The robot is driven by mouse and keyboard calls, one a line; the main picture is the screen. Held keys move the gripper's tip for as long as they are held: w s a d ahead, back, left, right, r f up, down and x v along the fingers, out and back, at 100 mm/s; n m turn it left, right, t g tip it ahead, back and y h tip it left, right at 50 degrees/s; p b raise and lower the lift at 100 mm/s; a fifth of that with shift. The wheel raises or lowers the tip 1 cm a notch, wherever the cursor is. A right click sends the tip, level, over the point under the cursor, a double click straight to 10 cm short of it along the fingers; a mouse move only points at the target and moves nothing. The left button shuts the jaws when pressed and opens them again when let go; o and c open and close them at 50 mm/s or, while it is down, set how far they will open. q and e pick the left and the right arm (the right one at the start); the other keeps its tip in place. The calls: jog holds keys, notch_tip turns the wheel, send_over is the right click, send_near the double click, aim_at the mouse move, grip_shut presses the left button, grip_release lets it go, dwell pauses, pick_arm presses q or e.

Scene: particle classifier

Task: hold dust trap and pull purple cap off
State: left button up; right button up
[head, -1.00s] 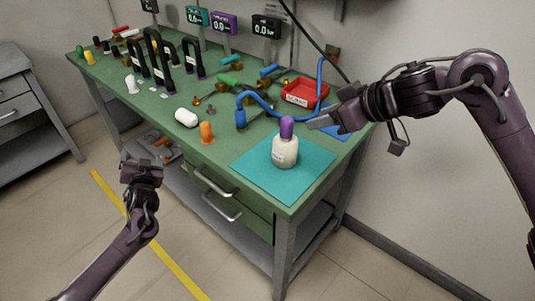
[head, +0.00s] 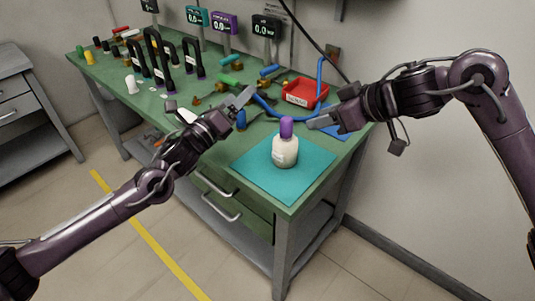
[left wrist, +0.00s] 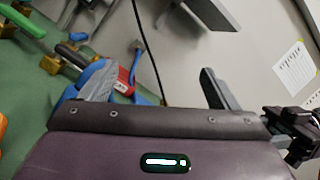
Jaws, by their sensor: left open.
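The dust trap, a cream-white bottle (head: 285,154), stands upright on a teal mat (head: 252,166) near the table's right end. Its purple cap (head: 286,127) sits on top. My left gripper (head: 243,98) is above the table, up and left of the bottle, apart from it. In the left wrist view the jaws of my left gripper (left wrist: 155,90) are spread with nothing between them; the bottle does not show there. My right gripper (head: 316,122) is just right of the purple cap with a visible gap; its jaw opening is unclear.
A red tray (head: 303,90) and a blue hose (head: 262,104) lie behind the bottle. Black U-shaped pieces (head: 156,58) stand at the left back. Brass fittings and coloured caps are scattered between. The front of the teal mat is clear.

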aim_at(276, 150)
pick_arm(q)
jog(key=s+d+f+m+g, duration=0.1)
jog(key=s+d+f+m, duration=0.1)
jog(key=f+m, duration=0.1)
jog(key=s+d+f+m+g+h, duration=0.1)
jog(key=s+d+f+m+g, duration=0.1)
jog(key=d+f+m, duration=0.1)
jog(key=s+d+f+m+g, duration=0.1)
jog(key=s+d+f+m, duration=0.2)
jog(key=f+m, duration=0.1)
jog(key=shift+d+f+g+h, duration=0.1)
jog(key=shift+g+h, duration=0.3)
jog(key=shift+d+f, duration=0.15)
jog(key=shift+f, duration=0.05)
jog(key=x, duration=0.7)
jog(key=shift+w+d, duration=0.15)
jog(key=shift+w, duration=0.05)
jog(key=shift+c, duration=0.4)
jog(key=c, duration=1.5)
